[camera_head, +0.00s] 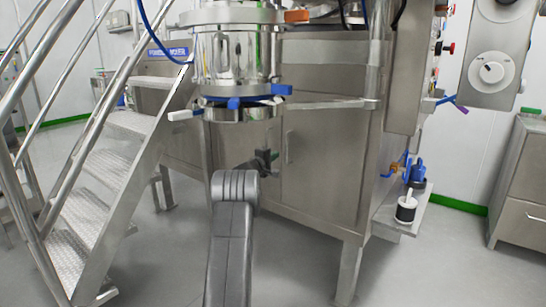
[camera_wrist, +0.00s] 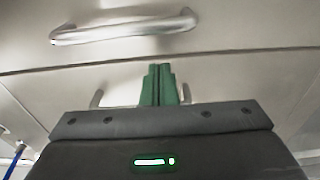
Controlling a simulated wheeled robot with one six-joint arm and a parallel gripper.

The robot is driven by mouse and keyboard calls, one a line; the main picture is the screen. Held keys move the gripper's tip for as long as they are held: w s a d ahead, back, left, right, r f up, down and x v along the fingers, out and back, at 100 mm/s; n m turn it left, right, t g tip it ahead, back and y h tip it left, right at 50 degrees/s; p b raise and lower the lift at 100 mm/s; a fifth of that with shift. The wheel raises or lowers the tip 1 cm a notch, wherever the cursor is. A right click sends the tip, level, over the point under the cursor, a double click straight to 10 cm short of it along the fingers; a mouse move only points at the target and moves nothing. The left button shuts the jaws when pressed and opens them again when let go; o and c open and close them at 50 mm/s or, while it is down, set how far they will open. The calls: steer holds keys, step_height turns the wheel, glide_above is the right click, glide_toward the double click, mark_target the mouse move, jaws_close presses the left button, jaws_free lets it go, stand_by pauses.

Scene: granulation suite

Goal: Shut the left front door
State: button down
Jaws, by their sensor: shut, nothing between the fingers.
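The left front door (camera_head: 228,145) is a grey steel panel on the machine's front, below the steel vessel and partly behind my arm. It looks almost in line with the front; any small gap is hard to judge. My gripper (camera_head: 272,157) is at this door's right edge. In the wrist view, my gripper's green fingers (camera_wrist: 160,84) are together and empty, in front of the door surface (camera_wrist: 60,93). Two short metal posts beside them look like the ends of a handle, its middle hidden. I cannot tell whether the fingers touch the door.
The right front door (camera_head: 325,140) has a vertical handle (camera_head: 288,147), which also shows in the wrist view (camera_wrist: 125,28). A steel vessel (camera_head: 238,60) overhangs the left door. Metal stairs (camera_head: 105,165) stand at left. A pump shelf (camera_head: 398,222) juts out at right. The front floor is clear.

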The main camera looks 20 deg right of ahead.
stand_by(0.6)
steer(key=p+v, duration=0.1)
steer(key=v, duration=1.2)
steer(key=shift+s+a, duration=0.2)
steer(key=shift+a, duration=0.05)
steer(key=b+x, duration=0.1)
steer(key=x, duration=1.3)
steer(key=shift+s+a, duration=0.15)
steer(key=shift+a, duration=0.05)
